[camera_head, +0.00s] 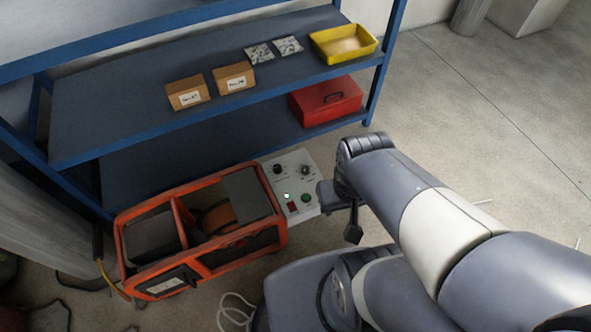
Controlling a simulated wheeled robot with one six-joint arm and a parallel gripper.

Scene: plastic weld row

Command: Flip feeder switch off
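The feeder (213,228) is an orange-framed unit on the floor in front of the shelf. A light grey control panel (291,168) is at its right end. On the panel, a small red switch (292,206) sits near the front edge, below a lit green lamp (287,195). A green button (306,198) is to its right, and two black knobs are higher up. Which way the switch is tipped is too small to tell. My gripper (351,234) is just right of the panel, apart from the switch. Its fingers are partly hidden, so its opening cannot be told.
A blue shelf (120,130) stands behind the feeder, holding two cardboard boxes (210,86), a yellow tray (369,49) and a red case (325,101). A white cable (232,312) lies on the floor in front. The floor at the right is mostly clear.

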